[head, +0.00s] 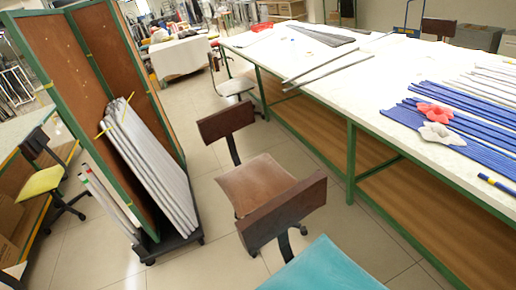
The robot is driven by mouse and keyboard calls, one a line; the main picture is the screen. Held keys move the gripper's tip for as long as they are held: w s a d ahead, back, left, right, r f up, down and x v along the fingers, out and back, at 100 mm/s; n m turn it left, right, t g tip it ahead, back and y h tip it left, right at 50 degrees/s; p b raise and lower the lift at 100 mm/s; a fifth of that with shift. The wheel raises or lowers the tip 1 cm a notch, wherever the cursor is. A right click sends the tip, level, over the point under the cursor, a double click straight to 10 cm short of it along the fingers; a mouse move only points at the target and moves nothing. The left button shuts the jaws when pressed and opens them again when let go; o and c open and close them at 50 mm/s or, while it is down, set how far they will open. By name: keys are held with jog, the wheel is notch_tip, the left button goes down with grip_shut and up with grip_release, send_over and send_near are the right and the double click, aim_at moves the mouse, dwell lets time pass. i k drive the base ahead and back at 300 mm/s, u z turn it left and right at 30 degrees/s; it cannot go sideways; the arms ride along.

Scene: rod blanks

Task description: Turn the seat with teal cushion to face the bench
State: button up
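The seat with the teal cushion (322,268) is at the bottom centre, cut off by the lower picture edge. A dark brown backrest (282,212) stands at its upper left side and appears to belong to it; the joint between them is hidden. The cushion's open side seems to point down and right in the picture, toward me. The bench (300,65) is a long white-topped table with green legs, running along the right. The teal seat stands beside its near part, with floor between them. My gripper is not in view.
A chair with a brown seat (257,183) stands just beyond the teal one. A green-framed rack (165,150) with pale rods is at left, on a dark base. A yellow-cushioned chair (42,181) is far left. Blue rods (470,128) lie on the bench.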

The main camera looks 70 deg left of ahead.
aim_at(321, 266)
jog(key=u, duration=1.55)
jog(key=k, duration=0.55)
jog(key=z, duration=0.45)
jog(key=i, duration=1.05)
jog(key=u, duration=0.4)
